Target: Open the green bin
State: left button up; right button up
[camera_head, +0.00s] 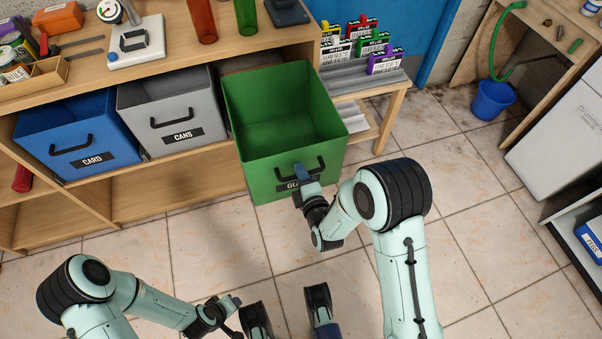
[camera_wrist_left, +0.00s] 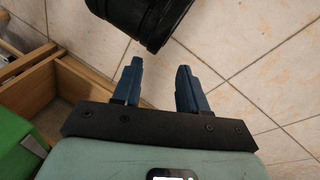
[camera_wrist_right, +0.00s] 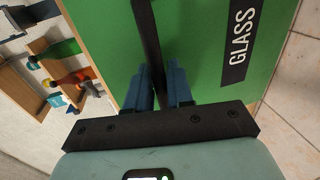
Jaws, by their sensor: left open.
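The green bin (camera_head: 290,115) stands pulled well out from the shelf unit, farther than the bins beside it. Its open top shows a bare green inside. Its front carries a black handle (camera_head: 321,168) and a GLASS label (camera_wrist_right: 240,45), partly hidden by my gripper in the head view. My right gripper (camera_head: 304,178) is at this handle; in the right wrist view its fingers (camera_wrist_right: 162,80) sit close together around the black bar. My left gripper (camera_wrist_left: 158,75) is open and empty, low over the floor and away from the bin.
A blue CARD bin (camera_head: 78,135) and a grey CANS bin (camera_head: 172,112) sit in the shelf unit (camera_head: 170,185) left of the green bin. Bottles and tools stand on top. A blue bucket (camera_head: 492,100) is at the right. Tiled floor (camera_head: 455,150) is clear right of the bin.

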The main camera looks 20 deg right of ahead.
jog(key=shift+o, duration=0.7)
pick_arm(q)
jog(key=s+d+r+g+h+p, duration=0.1)
jog(key=s+d+r+g+p, duration=0.2)
jog(key=s+r+p, duration=0.5)
jog(key=shift+s+d+r+m, duration=0.3)
jog(key=shift+s+d, duration=0.2)
jog(key=shift+s, duration=0.2)
pick_arm(e)
jog(key=v, duration=1.3)
jog(key=shift+s, duration=0.15)
